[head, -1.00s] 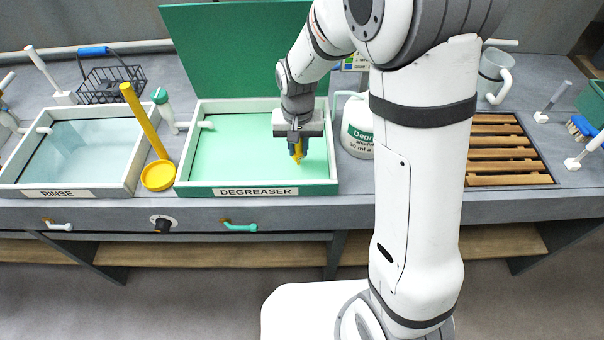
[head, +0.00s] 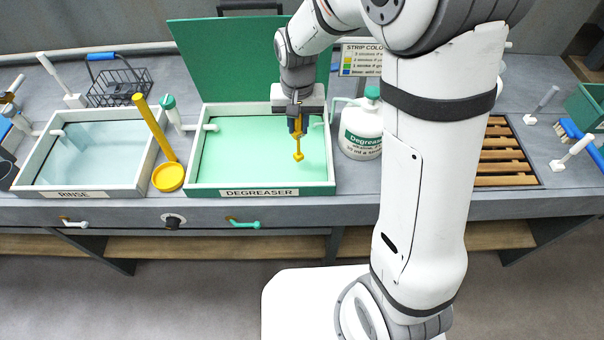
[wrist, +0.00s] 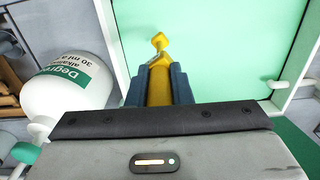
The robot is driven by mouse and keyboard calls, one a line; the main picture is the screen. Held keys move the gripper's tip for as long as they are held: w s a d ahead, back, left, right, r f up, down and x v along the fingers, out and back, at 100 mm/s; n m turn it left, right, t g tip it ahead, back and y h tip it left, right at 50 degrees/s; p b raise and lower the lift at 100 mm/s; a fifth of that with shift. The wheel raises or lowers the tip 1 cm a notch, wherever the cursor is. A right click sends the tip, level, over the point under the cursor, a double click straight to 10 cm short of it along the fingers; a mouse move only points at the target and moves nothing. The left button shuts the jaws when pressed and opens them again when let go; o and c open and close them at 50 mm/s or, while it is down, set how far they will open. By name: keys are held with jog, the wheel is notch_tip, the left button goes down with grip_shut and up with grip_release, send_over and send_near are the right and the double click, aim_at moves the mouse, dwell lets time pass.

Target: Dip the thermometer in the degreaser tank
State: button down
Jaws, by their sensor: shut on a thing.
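My gripper (head: 297,124) is shut on the yellow thermometer (head: 298,143), which points down over the degreaser tank (head: 260,190). The tank has white walls and pale green liquid. In the wrist view the thermometer (wrist: 159,86) sits between the two dark blue fingers of my gripper (wrist: 159,88), with its small blocky yellow tip beyond them, against the green. The tip is within the tank's outline and its whole shape shows. I cannot tell for sure whether it touches the liquid or hangs just above it.
The rinse tank (head: 85,193) stands to the left, with a yellow long-handled dipper (head: 168,177) between the tanks. A white degreaser jug (head: 361,130) stands close on the right. The green lid (head: 235,60) stands raised behind. A wooden slatted rack (head: 502,155) lies farther right.

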jog(key=shift+r+p, duration=1.8)
jog(key=shift+r, duration=1.2)
